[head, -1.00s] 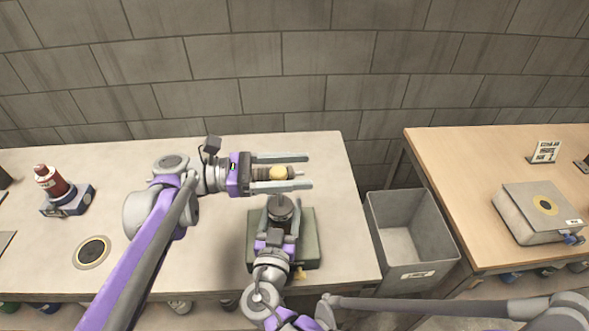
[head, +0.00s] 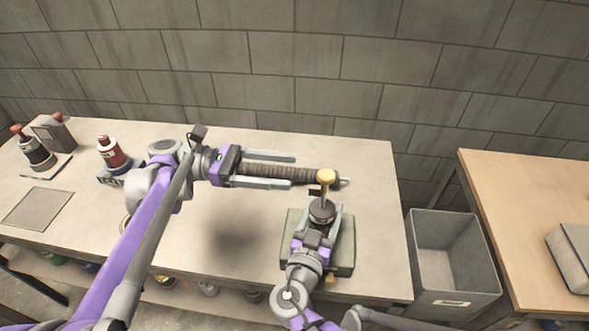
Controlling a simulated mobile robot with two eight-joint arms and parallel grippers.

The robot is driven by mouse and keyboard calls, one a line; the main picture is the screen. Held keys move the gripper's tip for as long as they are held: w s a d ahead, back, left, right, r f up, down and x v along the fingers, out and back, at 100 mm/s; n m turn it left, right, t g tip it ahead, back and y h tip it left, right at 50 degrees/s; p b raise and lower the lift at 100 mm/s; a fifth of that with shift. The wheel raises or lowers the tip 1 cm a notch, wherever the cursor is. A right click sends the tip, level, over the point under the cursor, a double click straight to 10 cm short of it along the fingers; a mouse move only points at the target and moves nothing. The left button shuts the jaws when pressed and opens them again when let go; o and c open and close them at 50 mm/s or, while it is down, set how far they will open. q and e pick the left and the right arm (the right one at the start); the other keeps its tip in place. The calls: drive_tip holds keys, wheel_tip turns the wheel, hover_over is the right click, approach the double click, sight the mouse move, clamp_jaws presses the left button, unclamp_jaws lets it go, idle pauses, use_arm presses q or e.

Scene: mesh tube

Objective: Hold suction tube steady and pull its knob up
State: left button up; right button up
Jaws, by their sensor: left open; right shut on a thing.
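The suction tube (head: 321,211) is a short dark cylinder standing upright on a grey-green block. Its round yellow knob (head: 326,177) sits above it, and a length of thin yellowish rod shows between knob and body. My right gripper (head: 322,217) is shut on the dark body from the near side; its fingers partly hide the lower body. My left gripper (head: 292,171) is open and points right. Its fingertips end left of the knob, apart from it, with nothing held between them.
A brown ribbed hose (head: 300,176) with a grey tip shows behind the knob and between my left fingers. The block (head: 346,252) is under the tube. A red bottle (head: 112,154) stands left; a grey bin (head: 452,245) is in the gap before the wooden table (head: 500,195).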

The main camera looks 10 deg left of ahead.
idle(0.3)
drive_tip(key=o, duration=1.6)
